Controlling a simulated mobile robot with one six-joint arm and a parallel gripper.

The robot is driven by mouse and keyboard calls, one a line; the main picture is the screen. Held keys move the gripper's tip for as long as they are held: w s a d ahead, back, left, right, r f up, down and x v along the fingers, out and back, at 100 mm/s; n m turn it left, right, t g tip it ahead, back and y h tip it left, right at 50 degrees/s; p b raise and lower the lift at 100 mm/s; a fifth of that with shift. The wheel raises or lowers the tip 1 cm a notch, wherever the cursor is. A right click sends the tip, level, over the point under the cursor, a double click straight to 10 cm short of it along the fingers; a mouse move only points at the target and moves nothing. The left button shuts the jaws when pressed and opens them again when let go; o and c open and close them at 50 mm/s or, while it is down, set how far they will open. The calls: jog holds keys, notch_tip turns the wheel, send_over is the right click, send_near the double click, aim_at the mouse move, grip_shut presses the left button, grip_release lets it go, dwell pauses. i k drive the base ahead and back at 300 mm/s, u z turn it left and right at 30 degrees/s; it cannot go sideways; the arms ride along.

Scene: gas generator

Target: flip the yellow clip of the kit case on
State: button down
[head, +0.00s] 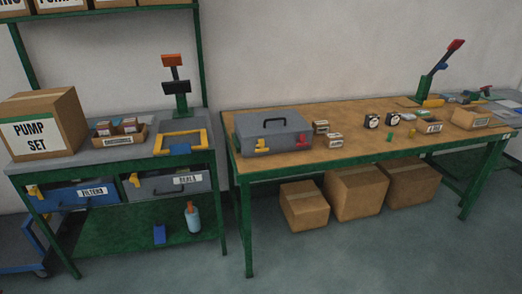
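The kit case (285,124) is a closed grey box with a dark handle on its lid. It stands at the left end of the wooden-topped bench. Its yellow clip (262,150) is on the left of the front face; the view is too small to tell its position for sure. A red clip (303,143) is on the right of the same face. My gripper is not in view.
Small labelled boxes (321,127) stand close to the right of the case. Cartons (303,205) sit under the wooden bench. The floor in front is clear.

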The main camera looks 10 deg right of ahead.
aim_at(261, 142)
jog(key=z, duration=1.3)
jog(key=k, duration=0.1)
jog(key=u, duration=3.1)
jog(key=i, duration=0.8)
jog(key=z, duration=0.8)
